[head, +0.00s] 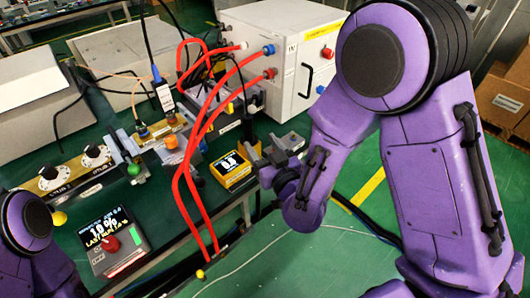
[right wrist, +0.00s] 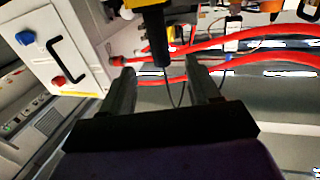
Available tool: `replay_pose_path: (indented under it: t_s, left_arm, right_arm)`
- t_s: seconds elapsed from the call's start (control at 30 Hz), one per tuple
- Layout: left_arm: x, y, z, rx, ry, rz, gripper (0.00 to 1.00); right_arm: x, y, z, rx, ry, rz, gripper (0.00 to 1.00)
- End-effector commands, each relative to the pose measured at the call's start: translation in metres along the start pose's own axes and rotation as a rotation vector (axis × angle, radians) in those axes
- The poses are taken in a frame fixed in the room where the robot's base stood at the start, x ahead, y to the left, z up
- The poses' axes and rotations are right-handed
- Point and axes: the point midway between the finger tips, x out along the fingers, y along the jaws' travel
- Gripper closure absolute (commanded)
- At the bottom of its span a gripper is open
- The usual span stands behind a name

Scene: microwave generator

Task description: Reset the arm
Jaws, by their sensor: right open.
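My right arm (head: 430,150) is purple and reaches in from the right side of the head view, bent at the elbow. Its gripper (head: 268,160) is above the near edge of the green bench, beside a small yellow meter (head: 231,168) with a lit display. In the right wrist view the two dark fingers of the right gripper (right wrist: 163,88) stand apart, with nothing held between them. A black part (right wrist: 155,35) shows beyond the fingertips. Only a purple part of my left arm (head: 28,235) shows at the lower left; its gripper is out of view.
Red hoses (head: 188,185) loop over the bench (head: 160,205) close to the right gripper. A white cabinet (head: 285,60) with a black handle stands behind it. A control box (head: 112,242) with a red knob sits at the near left. The green floor is open at the lower middle.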

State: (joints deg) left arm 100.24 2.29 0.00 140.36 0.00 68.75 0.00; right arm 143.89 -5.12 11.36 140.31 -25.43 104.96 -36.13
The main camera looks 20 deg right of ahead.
Motion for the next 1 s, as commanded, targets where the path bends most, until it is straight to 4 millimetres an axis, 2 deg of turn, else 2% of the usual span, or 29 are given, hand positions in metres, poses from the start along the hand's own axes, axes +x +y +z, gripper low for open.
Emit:
replay_pose_path:
  t_s: [0.03, 0.17, 0.37, 0.47, 0.5, 0.57, 0.6, 0.67, 0.7, 0.77, 0.8, 0.9, 1.0]
  left_arm:
    - [-0.002, 0.0, -0.001, 0.0, 0.0, 0.0, 0.57]
    - [-0.002, 0.0, -0.001, 0.0, 0.0, 0.0, 0.57]
    - [-0.002, 0.0, -0.001, 0.0, 0.0, 0.0, 0.57]
    - [-0.002, 0.0, -0.001, 0.0, 0.0, 0.0, 0.57]
    - [-0.002, 0.0, -0.001, 0.0, 0.0, 0.0, 0.57]
    - [-0.002, 0.0, -0.001, 0.0, 0.0, 0.0, 0.57]
    - [-0.002, 0.0, -0.001, 0.0, 0.0, 0.0, 0.57]
    - [-0.002, 0.0, -0.001, 0.0, 0.0, 0.0, 0.57]
    - [-0.002, 0.0, -0.001, 0.0, 0.0, 0.0, 0.57]
    - [-0.002, 0.0, -0.001, 0.0, 0.0, 0.0, 0.57]
    - [-0.002, 0.0, -0.001, 0.0, 0.0, 0.0, 0.57]
    - [-0.002, 0.0, -0.001, 0.0, 0.0, 0.0, 0.57]
    - [-0.002, 0.0, -0.001, 0.0, 0.0, 0.0, 0.57]
  right_arm:
    - [-0.008, -0.001, -0.001, -0.002, -0.002, -0.002, 0.39]
    - [-0.019, 0.0, -0.001, 0.0, -0.001, 0.0, 0.39]
    - [-0.02, 0.0, -0.001, 0.017, -0.002, -0.001, 0.39]
    - [-0.02, -0.001, 0.014, 0.089, -0.079, -0.004, 0.39]
    - [-0.019, 0.007, 0.027, 0.136, -0.141, 0.026, 0.39]
    - [-0.029, 0.024, 0.069, 0.208, -0.284, 0.1, 0.39]
    - [-0.041, 0.034, 0.098, 0.248, -0.377, 0.152, 0.39]
    - [-0.063, 0.049, 0.139, 0.299, -0.508, 0.235, 0.39]
    - [-0.082, 0.058, 0.166, 0.328, -0.593, 0.293, 0.39]
    - [-0.115, 0.071, 0.204, 0.36, -0.72, 0.382, 0.39]
    - [-0.14, 0.08, 0.227, 0.374, -0.8, 0.441, 0.39]
    - [-0.203, 0.096, 0.272, 0.375, -0.97, 0.564, 0.39]
    - [-0.253, 0.105, 0.297, 0.351, -1.079, 0.631, 0.39]
